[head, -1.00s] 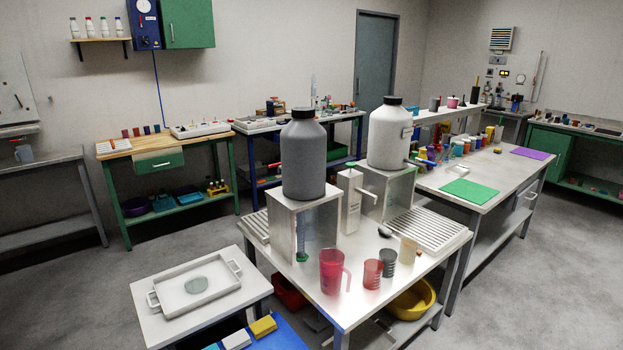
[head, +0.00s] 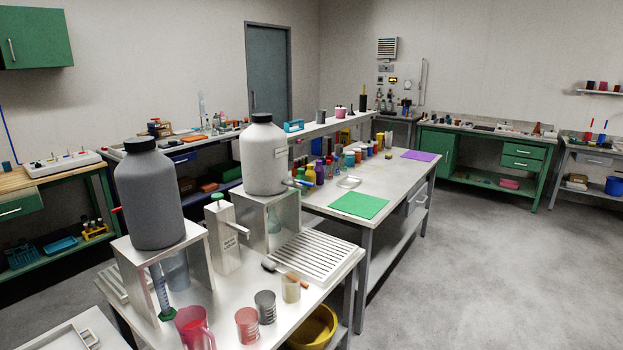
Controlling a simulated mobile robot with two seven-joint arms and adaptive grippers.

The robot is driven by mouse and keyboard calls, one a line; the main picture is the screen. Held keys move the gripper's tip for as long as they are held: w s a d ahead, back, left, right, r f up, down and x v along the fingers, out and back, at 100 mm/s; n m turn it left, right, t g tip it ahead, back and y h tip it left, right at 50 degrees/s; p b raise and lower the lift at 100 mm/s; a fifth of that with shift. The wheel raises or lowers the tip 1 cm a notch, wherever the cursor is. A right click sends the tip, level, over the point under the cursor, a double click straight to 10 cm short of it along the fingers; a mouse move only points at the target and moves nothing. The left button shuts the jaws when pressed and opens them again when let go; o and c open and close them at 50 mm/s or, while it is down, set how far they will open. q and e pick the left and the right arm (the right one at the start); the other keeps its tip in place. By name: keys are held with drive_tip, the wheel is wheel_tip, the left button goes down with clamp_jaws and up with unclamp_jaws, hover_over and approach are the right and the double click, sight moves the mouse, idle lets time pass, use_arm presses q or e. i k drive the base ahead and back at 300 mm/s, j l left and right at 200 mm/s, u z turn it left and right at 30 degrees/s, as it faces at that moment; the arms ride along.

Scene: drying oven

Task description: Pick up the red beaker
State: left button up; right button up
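A small translucent red beaker (head: 247,325) stands upright near the front edge of the near white table (head: 212,291), at the bottom of the head view. A larger red jug (head: 194,330) with a handle stands just left of it, its lower part cut off by the frame. A grey beaker (head: 265,307) stands close to the red beaker's right, and a cream beaker (head: 291,289) farther right. Neither of my grippers is in view.
A grey bottle (head: 149,195) and a white bottle (head: 264,157) rest on metal stands behind the beakers. A white ribbed rack (head: 316,255) lies to the right. A yellow bowl (head: 314,328) sits below the table. Open floor (head: 460,270) lies at the right.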

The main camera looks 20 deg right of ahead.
sight(247, 318)
drive_tip(key=i+l, duration=0.15)
drive_tip(key=l, duration=0.2)
drive_tip(key=i+l, duration=0.2)
drive_tip(key=l, duration=0.15)
drive_tip(key=i+l, duration=0.15)
drive_tip(key=l, duration=0.2)
drive_tip(key=i+l, duration=0.2)
drive_tip(key=l, duration=0.15)
drive_tip(key=i+l, duration=0.15)
drive_tip(key=l, duration=0.2)
drive_tip(key=i+l, duration=0.2)
drive_tip(key=l, duration=0.15)
drive_tip(key=i+l+u, duration=0.15)
drive_tip(key=l+u, duration=0.2)
drive_tip(key=u, duration=0.9)
